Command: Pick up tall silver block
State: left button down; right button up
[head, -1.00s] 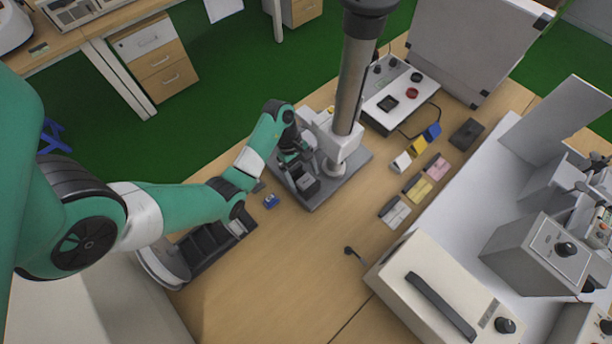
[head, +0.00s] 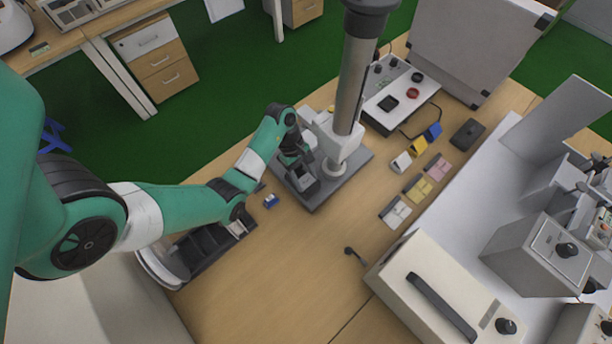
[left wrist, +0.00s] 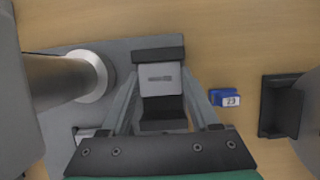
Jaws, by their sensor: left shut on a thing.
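My left gripper (head: 300,176) is low over the grey base plate of the stand. In the left wrist view its two dark finger pads lie on either side of a silver-grey block (left wrist: 160,78) with a small dark mark on its face. The gripper is shut on this block. In the head view the fingers hide most of the block, and I cannot tell whether it is clear of the plate. My right gripper is in neither view.
The stand's thick metal column (head: 352,85) rises close beside my gripper from its base plate (head: 357,163). A small blue block (head: 271,201) lies on the table, near a dark tray (head: 205,245). Coloured blocks and pads (head: 418,187) lie to the right. The table's front middle is clear.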

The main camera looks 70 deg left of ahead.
aim_at(305, 180)
pick_arm(q)
jog(key=shift+r, duration=0.1)
notch_tip(305, 180, up, 10)
jog(key=p, duration=0.8)
jog(key=shift+p, duration=0.35)
